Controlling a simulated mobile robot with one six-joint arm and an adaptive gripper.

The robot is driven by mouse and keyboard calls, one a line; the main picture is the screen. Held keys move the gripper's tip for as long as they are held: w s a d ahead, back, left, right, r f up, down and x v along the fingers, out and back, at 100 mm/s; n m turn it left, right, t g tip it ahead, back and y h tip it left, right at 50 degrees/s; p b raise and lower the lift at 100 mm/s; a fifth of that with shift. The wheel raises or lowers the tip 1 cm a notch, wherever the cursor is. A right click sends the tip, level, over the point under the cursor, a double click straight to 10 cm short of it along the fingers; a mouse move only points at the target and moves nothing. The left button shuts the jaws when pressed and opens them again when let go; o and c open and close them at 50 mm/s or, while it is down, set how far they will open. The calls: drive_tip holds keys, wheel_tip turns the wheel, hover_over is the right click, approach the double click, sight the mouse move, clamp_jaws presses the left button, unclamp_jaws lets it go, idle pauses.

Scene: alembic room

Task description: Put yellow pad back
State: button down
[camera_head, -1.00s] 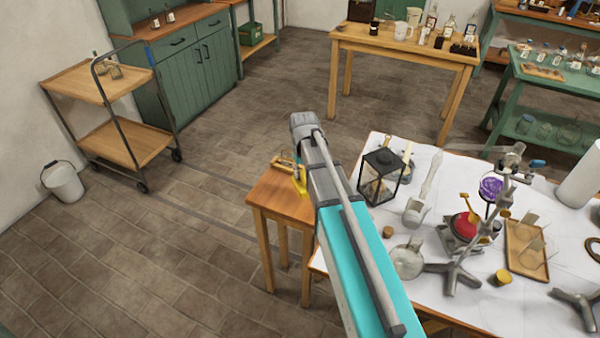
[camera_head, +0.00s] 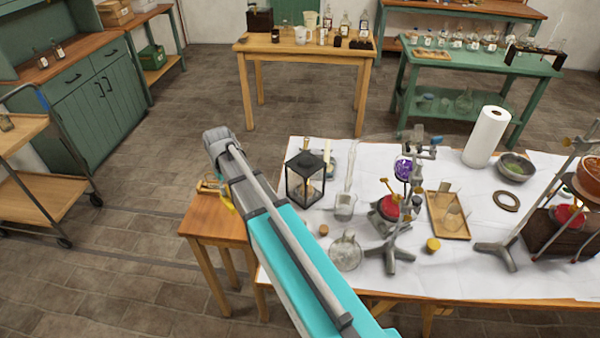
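My turquoise and grey arm reaches from the bottom edge over the small wooden side table (camera_head: 212,222) left of the white-covered bench. The arm hides my gripper, so I cannot see its fingers. A small yellow patch (camera_head: 228,204) shows at the arm's left edge, above the side table. It may be the yellow pad, but most of it is hidden and I cannot tell whether it is held or resting. A small brass-coloured object (camera_head: 208,186) is at the table's back, beside the arm.
The white-covered bench (camera_head: 300,262) holds a black lantern (camera_head: 305,180), a round flask (camera_head: 345,252), a clamp stand (camera_head: 395,240), a wooden tray (camera_head: 447,232) and a paper roll (camera_head: 486,137). A trolley (camera_head: 35,200) stands at left. Floor between it and the side table is clear.

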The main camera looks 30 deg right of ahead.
drive_tip(key=s+r+m+p, duration=0.1)
drive_tip(key=s+r+p, duration=0.2)
drive_tip(key=r+p, duration=1)
drive_tip(key=s+r+p, duration=0.4)
drive_tip(key=r+p, duration=0.9)
drive_tip(key=shift+d+r+m+p, duration=0.3)
drive_tip(key=shift+d+r+m, duration=0.05)
drive_tip(key=shift+r+m, duration=0.05)
drive_tip(key=shift+s, duration=0.1)
